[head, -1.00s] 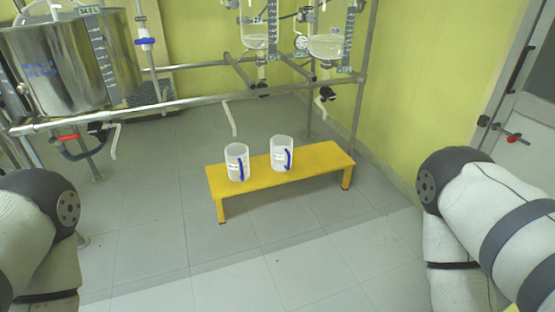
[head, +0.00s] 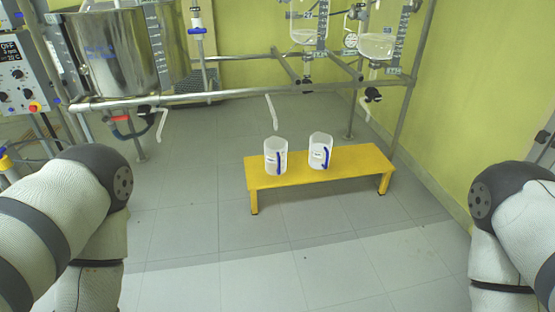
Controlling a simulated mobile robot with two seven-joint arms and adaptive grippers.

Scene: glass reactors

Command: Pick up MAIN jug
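Two white translucent jugs with blue handles stand upright on a low yellow bench (head: 345,170). The left jug (head: 270,160) and the right jug (head: 317,155) each carry a small label that is too small to read, so I cannot tell which is the MAIN jug. Both are apart from my arms. My two arms show at the left and right edges of the head view, but both grippers are out of the picture.
A metal pipe frame with a steel vessel (head: 115,60) and glass reactors (head: 377,45) stands behind the bench. A control panel (head: 22,75) is at the far left. A yellow wall (head: 455,110) bounds the right. The tiled floor in front (head: 250,250) is clear.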

